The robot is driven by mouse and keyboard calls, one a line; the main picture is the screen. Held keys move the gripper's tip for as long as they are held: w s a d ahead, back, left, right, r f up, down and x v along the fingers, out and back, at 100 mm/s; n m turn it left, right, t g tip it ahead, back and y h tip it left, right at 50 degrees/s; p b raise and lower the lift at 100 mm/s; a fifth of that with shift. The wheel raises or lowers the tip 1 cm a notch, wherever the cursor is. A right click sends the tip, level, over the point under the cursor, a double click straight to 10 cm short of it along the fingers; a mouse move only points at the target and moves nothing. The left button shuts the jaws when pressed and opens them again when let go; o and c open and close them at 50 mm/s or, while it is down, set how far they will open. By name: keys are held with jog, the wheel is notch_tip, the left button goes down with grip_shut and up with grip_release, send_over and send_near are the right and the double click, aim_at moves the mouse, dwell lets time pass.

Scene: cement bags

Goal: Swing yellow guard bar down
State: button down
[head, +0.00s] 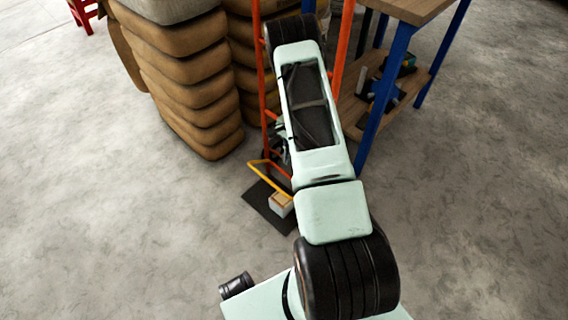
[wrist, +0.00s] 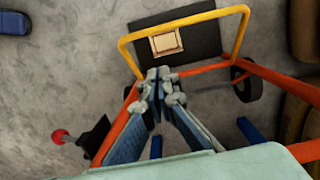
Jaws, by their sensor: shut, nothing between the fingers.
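The yellow guard bar (head: 272,181) is a U-shaped tube on the orange hand truck (head: 263,95), sticking out over its black toe plate (head: 254,204). In the wrist view the bar (wrist: 180,23) frames a small pale box (wrist: 166,41) on the plate (wrist: 205,42). The box (head: 281,204) also shows in the head view, near the bar's right side. My gripper (wrist: 160,86) is shut and empty, its tips inside the orange frame near the bar's open end. I cannot tell whether they touch anything. In the head view my arm hides part of the truck and most of the gripper.
Stacked brown cement bags (head: 190,85) stand close left of the truck. A workbench with blue legs (head: 384,95) and a loaded lower shelf (head: 385,110) stands close on the right. A red stool (head: 84,12) is at the far left. The front floor is mostly clear.

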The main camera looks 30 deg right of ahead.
jog(key=s+a+f+b, duration=0.1)
jog(key=a+f+b, duration=0.2)
jog(key=f, duration=0.7)
jog(key=shift+s+a, duration=0.2)
jog(key=shift+a, duration=0.25)
jog(key=shift+f, duration=0.1)
